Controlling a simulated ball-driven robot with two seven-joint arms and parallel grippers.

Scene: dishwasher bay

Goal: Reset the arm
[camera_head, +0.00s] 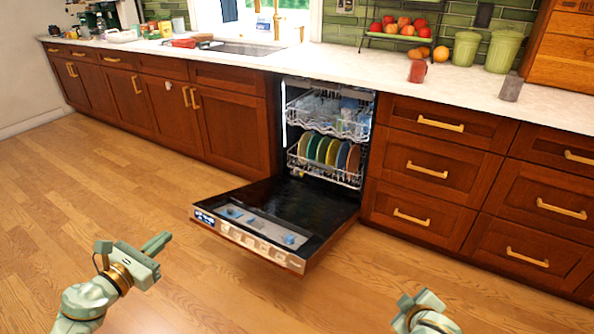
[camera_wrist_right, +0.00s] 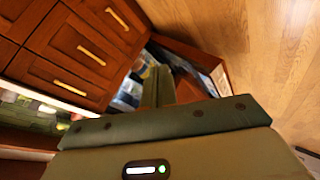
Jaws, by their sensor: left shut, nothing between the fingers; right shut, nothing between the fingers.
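My left gripper (camera_head: 158,242) is at the lower left of the head view, above the wood floor. Its fingers are together and hold nothing. It is apart from the dishwasher door. My right gripper (camera_head: 424,300) shows only in part at the bottom right of the head view, in front of the drawers. In the right wrist view its fingers (camera_wrist_right: 158,88) are together and empty, pointing towards the open dishwasher.
The dishwasher door (camera_head: 280,222) is folded down over the floor. The lower rack (camera_head: 326,167) holds several coloured plates; the upper rack (camera_head: 328,112) holds dishes. Drawers (camera_head: 430,172) stand to the right. The wood floor (camera_head: 70,200) at left is clear.

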